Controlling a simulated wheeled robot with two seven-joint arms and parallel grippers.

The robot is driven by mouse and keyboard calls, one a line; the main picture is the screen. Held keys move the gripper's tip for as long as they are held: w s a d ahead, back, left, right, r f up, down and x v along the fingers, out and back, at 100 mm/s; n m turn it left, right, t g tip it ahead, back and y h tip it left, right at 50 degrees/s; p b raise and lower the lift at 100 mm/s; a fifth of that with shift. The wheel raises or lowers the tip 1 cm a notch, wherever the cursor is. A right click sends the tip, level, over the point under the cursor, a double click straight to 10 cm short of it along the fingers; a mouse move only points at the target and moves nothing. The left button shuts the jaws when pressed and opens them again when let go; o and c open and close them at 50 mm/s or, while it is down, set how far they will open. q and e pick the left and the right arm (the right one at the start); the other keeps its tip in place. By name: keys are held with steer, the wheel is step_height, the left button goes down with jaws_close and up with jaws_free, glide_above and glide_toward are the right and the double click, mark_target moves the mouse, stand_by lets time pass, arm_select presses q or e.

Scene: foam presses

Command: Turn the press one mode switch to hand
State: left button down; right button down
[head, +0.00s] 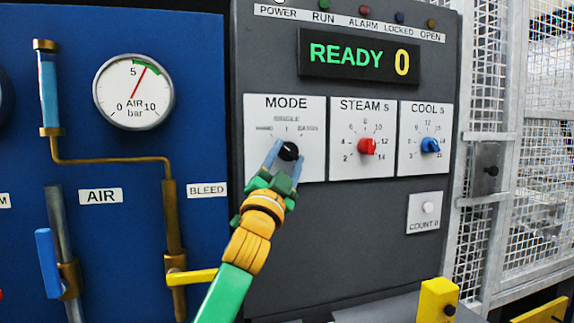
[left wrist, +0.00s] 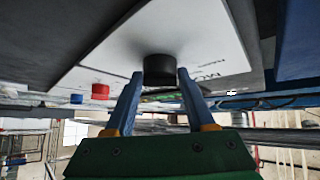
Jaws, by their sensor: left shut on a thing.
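The mode switch is a black round knob (head: 288,150) on the white MODE plate (head: 308,108) of the dark grey panel. The plate is marked SINGLE above the knob, with smaller blurred words to the left and right. My left gripper (head: 287,156) reaches up from below, its two blue fingers on either side of the knob and shut on it. The left wrist view also shows the knob (left wrist: 159,68) between the fingertips. I cannot tell which mark the knob points to. My right gripper is in neither view.
Right of the MODE plate are the red STEAM knob (head: 367,146) and blue COOL knob (head: 430,145). The display (head: 358,58) reads READY 0. A blue panel (head: 210,80) with an air gauge (head: 134,92) and pipes is on the left, mesh fencing (head: 540,150) on the right.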

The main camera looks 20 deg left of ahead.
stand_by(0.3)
arm_select(q)
steer(key=shift+c, duration=1.4)
jaws_free()
steer(key=shift+a, duration=0.1)
steer(key=shift+s+f+b, duration=0.2)
steer(key=shift+f+b, duration=0.1)
steer(key=b+v, duration=0.3)
steer(key=v, duration=0.3)
steer(key=shift+s+b, duration=0.25)
steer(key=shift+b, duration=0.05)
